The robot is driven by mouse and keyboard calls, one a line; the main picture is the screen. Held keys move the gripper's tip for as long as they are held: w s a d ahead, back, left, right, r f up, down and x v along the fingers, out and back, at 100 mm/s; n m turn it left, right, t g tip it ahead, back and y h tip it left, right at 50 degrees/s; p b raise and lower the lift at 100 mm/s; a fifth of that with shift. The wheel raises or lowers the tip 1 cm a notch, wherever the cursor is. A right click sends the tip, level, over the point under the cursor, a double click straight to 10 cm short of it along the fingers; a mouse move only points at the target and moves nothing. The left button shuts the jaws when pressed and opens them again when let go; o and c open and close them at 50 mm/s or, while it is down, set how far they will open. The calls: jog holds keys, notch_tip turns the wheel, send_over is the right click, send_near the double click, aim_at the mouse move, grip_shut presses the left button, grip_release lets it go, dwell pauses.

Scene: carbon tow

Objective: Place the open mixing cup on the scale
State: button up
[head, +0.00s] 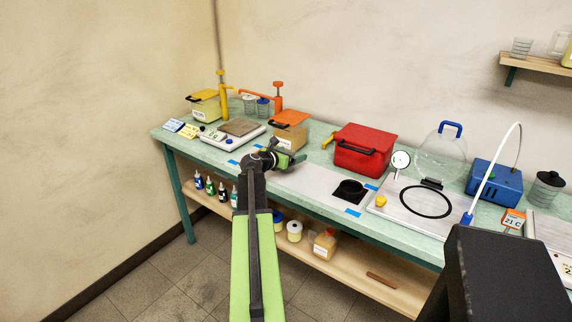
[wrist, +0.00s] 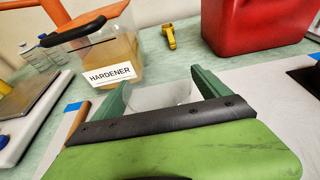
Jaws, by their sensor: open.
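The scale (head: 232,133), white with a brown square plate and a small display, stands on the left part of the bench. Its edge also shows at the left of the wrist view (wrist: 25,112). My gripper (head: 291,158) is over the bench, right of the scale and in front of the hardener container. In the wrist view its green fingers (wrist: 160,90) are apart. A pale translucent cup-like shape (wrist: 158,97) shows between them, its lower part hidden by my gripper. I cannot tell whether the fingers touch it. The cup is not clear in the head view.
The hardener container (head: 291,136) with an orange lid stands close behind my gripper. A red box (head: 362,150) is to the right. A yellow-lidded container (head: 203,106) and several cups (head: 256,105) stand behind the scale. A brown stick (wrist: 78,118) lies left of my gripper.

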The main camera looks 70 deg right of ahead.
jog(key=shift+r, duration=0.1)
jog(key=c, duration=1.5)
